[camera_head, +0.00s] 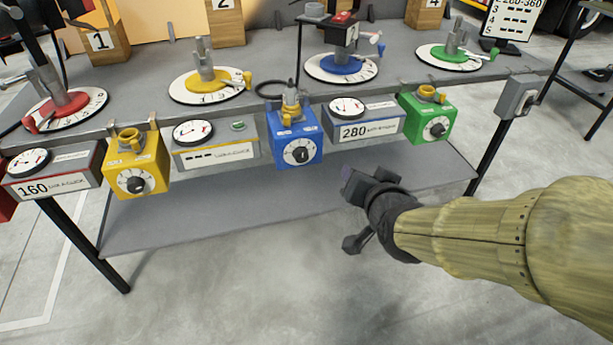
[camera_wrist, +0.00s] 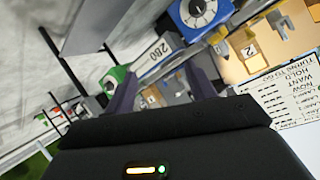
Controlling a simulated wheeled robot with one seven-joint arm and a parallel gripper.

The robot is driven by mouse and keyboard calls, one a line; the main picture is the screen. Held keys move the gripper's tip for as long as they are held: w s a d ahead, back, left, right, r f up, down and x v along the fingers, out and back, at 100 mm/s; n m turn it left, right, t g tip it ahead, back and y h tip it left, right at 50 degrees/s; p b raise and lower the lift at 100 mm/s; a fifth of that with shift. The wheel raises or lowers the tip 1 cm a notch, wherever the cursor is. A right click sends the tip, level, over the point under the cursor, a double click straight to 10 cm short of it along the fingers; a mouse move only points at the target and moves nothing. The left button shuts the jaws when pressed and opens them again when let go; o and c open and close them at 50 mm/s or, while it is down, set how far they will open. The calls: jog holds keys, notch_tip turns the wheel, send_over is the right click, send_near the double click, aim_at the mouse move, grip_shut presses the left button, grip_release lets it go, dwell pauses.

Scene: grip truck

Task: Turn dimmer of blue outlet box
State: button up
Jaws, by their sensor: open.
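The blue outlet box (camera_head: 284,126) hangs on the front edge of the workbench, in the middle of the head view. Its dimmer (camera_head: 302,152) is a dark knob on a round white dial on the front face. In the wrist view the blue box (camera_wrist: 226,9) and its dial (camera_wrist: 199,12) show at the top, right of centre. My gripper (camera_head: 350,212) is open and empty, to the right of the blue box and lower in the head view, apart from it. Its two dark fingers (camera_wrist: 162,88) show spread in the wrist view.
A yellow outlet box (camera_head: 152,164) and a green one (camera_head: 428,118) hang along the same edge. A grey unit reading 280 (camera_head: 365,131) sits between blue and green. A lower shelf (camera_head: 230,215) runs underneath. The floor in front is clear.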

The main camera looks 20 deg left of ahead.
jog(key=s+a+f+m+t+y+b, duration=0.1)
jog(key=s+a+f+t+y+b, duration=0.2)
jog(key=b, duration=1.4)
jog(key=a+f+t, duration=0.1)
jog(key=a+f, duration=0.3)
jog(key=f, duration=0.2)
jog(key=shift+s+a+f+m+y+b, duration=0.15)
jog(key=shift+s+a+m+y+b, duration=0.1)
jog(key=shift+a+m+y+b, duration=0.1)
jog(key=shift+w, duration=0.1)
jog(key=p+x, duration=0.8)
jog(key=p, duration=0.7)
jog(key=shift+r+p, duration=0.3)
jog(key=shift+r, duration=0.05)
jog(key=shift+w+p, duration=0.25)
jog(key=shift+p, duration=0.95)
